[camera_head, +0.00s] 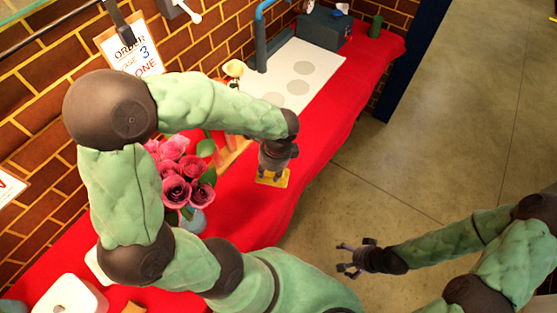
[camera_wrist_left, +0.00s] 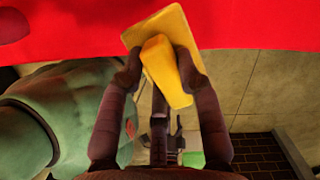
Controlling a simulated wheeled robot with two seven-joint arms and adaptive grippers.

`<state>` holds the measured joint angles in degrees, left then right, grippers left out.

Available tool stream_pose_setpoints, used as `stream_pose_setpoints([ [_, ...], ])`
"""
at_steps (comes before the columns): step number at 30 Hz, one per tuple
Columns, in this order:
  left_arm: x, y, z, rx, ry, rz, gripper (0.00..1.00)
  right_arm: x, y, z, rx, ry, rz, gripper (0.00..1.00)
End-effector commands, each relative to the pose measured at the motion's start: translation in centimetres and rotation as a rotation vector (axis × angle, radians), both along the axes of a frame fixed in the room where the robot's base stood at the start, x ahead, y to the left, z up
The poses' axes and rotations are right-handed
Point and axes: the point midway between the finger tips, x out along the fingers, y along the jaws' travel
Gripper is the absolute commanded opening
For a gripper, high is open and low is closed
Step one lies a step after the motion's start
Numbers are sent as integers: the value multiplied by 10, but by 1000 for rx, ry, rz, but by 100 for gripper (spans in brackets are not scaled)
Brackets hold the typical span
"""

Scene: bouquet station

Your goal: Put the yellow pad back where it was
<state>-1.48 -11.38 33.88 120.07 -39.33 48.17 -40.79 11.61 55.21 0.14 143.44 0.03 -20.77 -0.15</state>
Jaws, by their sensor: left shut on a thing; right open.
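The yellow pad (camera_head: 268,181) is a flat plate with a block-shaped grip, which shows in the left wrist view (camera_wrist_left: 166,72). My left gripper (camera_head: 276,164) is shut on that grip, one finger on each side. In the head view the pad appears over the red cloth near its front edge; I cannot tell whether it touches the cloth. My right gripper (camera_head: 350,259) is open and empty, out over the floor to the right of the table.
The red-covered table (camera_head: 240,215) runs along the brick wall. A vase of pink roses (camera_head: 195,222) stands left of the pad. Behind are a yellow-white flower (camera_head: 234,69), a white board with grey circles (camera_head: 322,52) and a grey box (camera_head: 322,28).

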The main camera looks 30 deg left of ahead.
Motion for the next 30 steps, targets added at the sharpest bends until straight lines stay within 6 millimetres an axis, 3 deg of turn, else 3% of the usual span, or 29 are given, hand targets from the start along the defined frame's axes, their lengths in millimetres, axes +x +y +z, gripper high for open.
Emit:
stream_pose_setpoints([
  [9, 64, 23, -34, 1, 1, 5, 8, 0, 0, -24, 0, 0, 0, 90],
  [15, 92, 34, -65, 0, 3, 5, 8, 0, 0, -39, 0, 0, 0, 90],
  [30, 119, 43, -103, -1, 2, 4, 8, 0, 0, -57, 0, 0, 0, 90],
])
